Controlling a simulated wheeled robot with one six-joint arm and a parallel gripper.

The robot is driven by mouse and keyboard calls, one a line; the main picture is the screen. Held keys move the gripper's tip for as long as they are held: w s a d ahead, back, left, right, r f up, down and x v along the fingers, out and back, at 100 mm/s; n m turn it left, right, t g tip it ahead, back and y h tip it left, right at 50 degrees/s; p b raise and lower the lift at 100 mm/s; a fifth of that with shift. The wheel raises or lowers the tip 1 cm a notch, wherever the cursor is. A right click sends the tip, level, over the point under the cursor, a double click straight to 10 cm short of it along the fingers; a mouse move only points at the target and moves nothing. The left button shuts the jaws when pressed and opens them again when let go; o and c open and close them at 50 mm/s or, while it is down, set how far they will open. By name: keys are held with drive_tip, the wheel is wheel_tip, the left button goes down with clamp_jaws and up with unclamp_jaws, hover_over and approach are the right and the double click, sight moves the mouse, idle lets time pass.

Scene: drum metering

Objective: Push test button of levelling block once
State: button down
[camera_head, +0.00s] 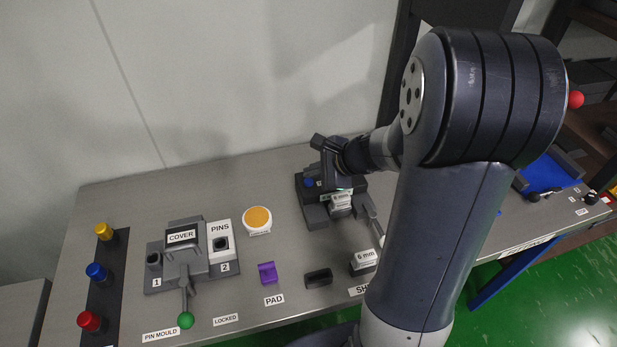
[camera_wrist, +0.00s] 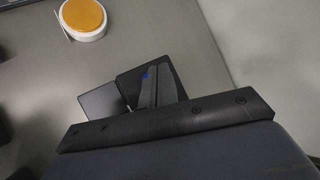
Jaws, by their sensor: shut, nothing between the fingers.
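The levelling block appears to be the dark stepped block (camera_head: 313,213) at the back of the bench, right of the orange disc; I cannot read a name on it. A small blue button (camera_head: 308,182) shows on its left side. My gripper (camera_head: 331,182) is above and over the block, pointing down, shut and empty. In the wrist view, my gripper's grey fingers (camera_wrist: 158,85) hang over the dark block (camera_wrist: 181,72), with a bit of blue (camera_wrist: 146,76) beside them. I cannot tell whether the fingertips touch the button; my arm hides part of the block.
An orange disc on a white base (camera_head: 257,217) stands left of the block. Further left are the pin mould (camera_head: 184,257) and red, blue and yellow knobs (camera_head: 96,271). A purple piece (camera_head: 267,272), a black piece (camera_head: 318,278) and a labelled 6 mm block (camera_head: 363,262) sit in front.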

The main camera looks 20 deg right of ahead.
drive_tip(key=shift+r, duration=0.1)
wheel_tip(320, 180, up, 5)
drive_tip(key=p, duration=0.4)
idle(0.3)
idle(0.8)
